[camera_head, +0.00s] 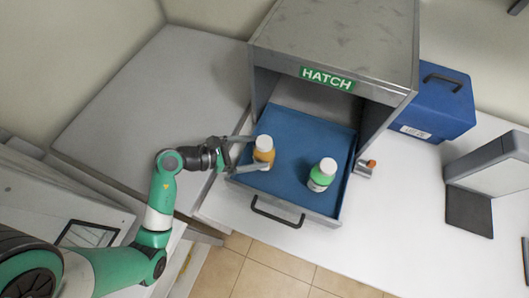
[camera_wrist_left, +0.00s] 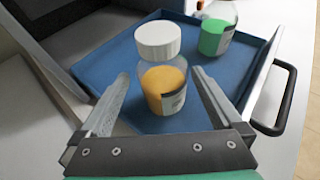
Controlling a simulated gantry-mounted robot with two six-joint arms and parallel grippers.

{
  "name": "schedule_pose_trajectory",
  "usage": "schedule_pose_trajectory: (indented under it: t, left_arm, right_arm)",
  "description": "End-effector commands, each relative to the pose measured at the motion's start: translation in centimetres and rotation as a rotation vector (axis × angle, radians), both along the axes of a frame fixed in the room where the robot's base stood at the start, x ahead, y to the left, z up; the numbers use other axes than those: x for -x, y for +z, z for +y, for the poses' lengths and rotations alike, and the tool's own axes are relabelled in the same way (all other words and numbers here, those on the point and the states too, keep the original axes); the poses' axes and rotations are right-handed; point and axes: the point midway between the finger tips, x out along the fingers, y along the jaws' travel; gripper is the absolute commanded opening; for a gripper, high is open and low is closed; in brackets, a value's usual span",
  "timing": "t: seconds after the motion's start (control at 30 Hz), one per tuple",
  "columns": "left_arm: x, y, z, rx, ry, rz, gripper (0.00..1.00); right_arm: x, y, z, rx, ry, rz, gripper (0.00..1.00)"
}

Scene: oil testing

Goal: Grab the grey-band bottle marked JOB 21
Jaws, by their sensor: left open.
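A clear bottle with a white cap and orange-yellow band or contents (camera_head: 264,151) stands upright near the left side of the blue drawer tray. It also shows in the left wrist view (camera_wrist_left: 163,88), with a pale label whose writing I cannot read. My left gripper (camera_head: 257,152) is open, with its two fingers on either side of this bottle; in the left wrist view (camera_wrist_left: 160,76) gaps show between fingers and bottle. A second white-capped bottle, green (camera_head: 321,176), stands to its right, also in the left wrist view (camera_wrist_left: 214,34). I make out no grey band or JOB 21 marking.
The blue tray (camera_head: 290,192) is pulled out of a grey cabinet marked HATCH (camera_head: 335,40), with a dark handle (camera_head: 277,212) in front. A blue box (camera_head: 440,100) stands right of the cabinet. A grey device (camera_head: 490,165) stands further right. The white table between is mostly clear.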

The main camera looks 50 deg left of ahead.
Motion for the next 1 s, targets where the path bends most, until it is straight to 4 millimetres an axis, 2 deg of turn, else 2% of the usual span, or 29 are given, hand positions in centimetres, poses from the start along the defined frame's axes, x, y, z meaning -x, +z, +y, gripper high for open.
schedule_pose_trajectory:
  t: [0.1,0.27,0.53,0.8,0.87,1.0]
  left_arm:
    - [-1.0,-0.4,-0.4,0.001,-0.001,-0.001,1.0]
    - [-1.4,-0.5,-0.6,0.001,-0.001,-0.001,1.0]
    - [-5.1,-2.0,-2.3,0.001,-0.001,-0.001,1.0]
    - [-5.6,-2.2,-2.4,0.001,0.002,-0.002,1.0]
    - [-5.6,-2.2,-2.4,0.001,0.002,-0.002,0.91]
    - [-5.5,-2.2,-2.4,0.001,0.001,-0.002,0.66]
  right_arm:
    - [0.0,0.1,0.0,0.0,0.0,0.0,0.5]
    - [0.0,0.2,0.0,0.0,0.0,0.0,0.5]
    - [0.0,0.5,0.0,0.0,0.0,0.0,0.5]
    - [0.0,0.5,0.0,0.0,0.0,0.0,0.5]
    - [0.0,0.5,0.0,0.0,0.0,0.0,0.5]
    - [0.0,0.5,0.0,0.0,0.0,0.0,0.5]
